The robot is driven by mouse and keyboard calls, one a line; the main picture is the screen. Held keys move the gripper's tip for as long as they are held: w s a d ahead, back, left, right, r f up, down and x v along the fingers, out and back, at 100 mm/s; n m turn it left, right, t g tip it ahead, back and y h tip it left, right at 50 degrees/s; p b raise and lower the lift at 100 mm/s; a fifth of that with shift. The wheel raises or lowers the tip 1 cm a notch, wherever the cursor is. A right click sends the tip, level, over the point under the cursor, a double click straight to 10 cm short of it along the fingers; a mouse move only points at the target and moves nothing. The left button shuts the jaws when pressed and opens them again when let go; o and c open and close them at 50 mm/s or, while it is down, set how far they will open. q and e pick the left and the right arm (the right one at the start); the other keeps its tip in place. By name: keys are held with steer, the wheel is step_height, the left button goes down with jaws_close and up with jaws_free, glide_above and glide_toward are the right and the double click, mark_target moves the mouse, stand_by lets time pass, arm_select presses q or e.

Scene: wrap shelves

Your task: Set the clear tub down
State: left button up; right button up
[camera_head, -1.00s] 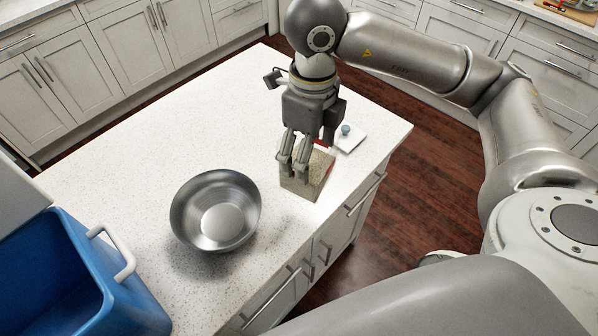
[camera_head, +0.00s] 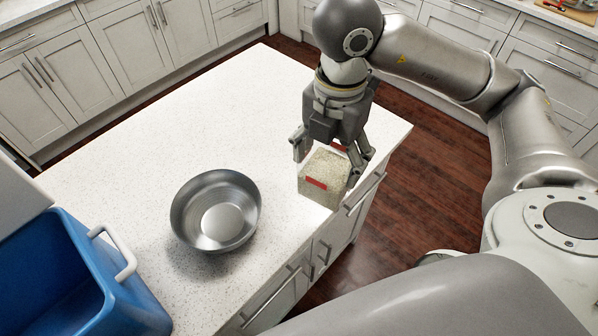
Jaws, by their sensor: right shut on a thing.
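The clear tub (camera_head: 322,178) is a boxy container with pale grainy contents and a red label on its near side. It is at the right edge of the white counter (camera_head: 150,140); I cannot tell whether its base touches the top or hangs just above it. My right gripper (camera_head: 328,158) comes down from above with its fingers on either side of the tub, shut on it. The gripper hides part of the tub's back. My left gripper is not in view.
A round metal bowl (camera_head: 216,211) stands on the counter to the left of the tub. A blue bin (camera_head: 125,290) with a white handle is at the lower left. The counter's back left is clear. Its right edge drops to drawers and a dark wood floor (camera_head: 420,220).

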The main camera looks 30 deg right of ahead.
steer(key=shift+s+d+r+m, duration=0.1)
steer(key=shift+s+m, duration=0.05)
steer(key=shift+m, duration=0.85)
steer(key=shift+w, duration=0.3)
steer(key=w+f+p, duration=0.1)
steer(key=w+f, duration=0.3)
steer(key=w+d+f+p, duration=0.1)
steer(key=w+f, duration=0.3)
steer(key=w+f+p, duration=0.1)
steer(key=w+f, duration=0.3)
steer(key=w, duration=0.1)
steer(key=shift+w+d+f+p, duration=0.1)
steer(key=shift+d+f+p, duration=0.1)
steer(key=shift+f+p, duration=0.2)
steer(key=shift+f, duration=0.1)
